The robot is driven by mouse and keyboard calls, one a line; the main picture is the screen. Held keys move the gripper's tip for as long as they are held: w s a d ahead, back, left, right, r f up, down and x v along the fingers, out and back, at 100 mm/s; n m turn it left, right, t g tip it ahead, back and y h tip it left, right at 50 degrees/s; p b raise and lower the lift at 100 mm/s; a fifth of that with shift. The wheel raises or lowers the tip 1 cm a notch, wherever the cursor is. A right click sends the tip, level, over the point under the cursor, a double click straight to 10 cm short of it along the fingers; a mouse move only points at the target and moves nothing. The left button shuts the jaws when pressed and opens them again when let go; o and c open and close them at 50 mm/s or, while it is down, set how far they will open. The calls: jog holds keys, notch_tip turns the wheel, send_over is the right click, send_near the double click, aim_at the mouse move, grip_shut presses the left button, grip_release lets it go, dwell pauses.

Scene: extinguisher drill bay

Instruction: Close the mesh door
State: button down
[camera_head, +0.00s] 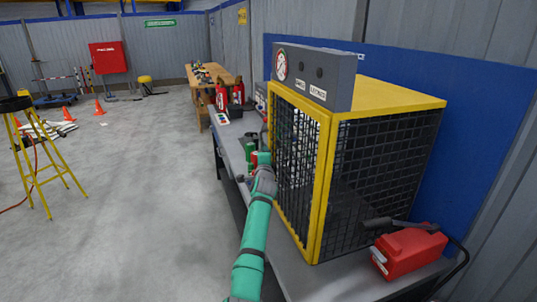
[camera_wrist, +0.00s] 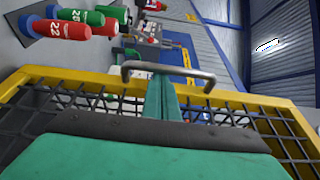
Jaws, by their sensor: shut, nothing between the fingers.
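The mesh door (camera_head: 300,160) has a yellow frame and dark wire mesh. It stands on the front of the yellow and black cage (camera_head: 385,160) and looks flush or nearly flush with it; I cannot tell if it is fully shut. In the wrist view the door's yellow frame (camera_wrist: 75,80) crosses the picture, with a grey bar handle (camera_wrist: 168,68) on it. My gripper (camera_wrist: 163,88) has its green fingers together and empty, close by the handle at the door; whether they touch it is unclear. In the head view my gripper (camera_head: 263,165) is at the door's far left side.
A grey gauge panel (camera_head: 312,75) sits on the cage top. A red box with a black lever (camera_head: 410,250) lies on the bench at right. Red and green cylinders (camera_wrist: 75,22) stand on the bench beyond. A yellow stool (camera_head: 40,150) is at left; the floor between is clear.

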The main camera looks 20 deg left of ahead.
aim_at(283, 170)
jog(key=v, duration=1)
jog(key=shift+s, duration=0.35)
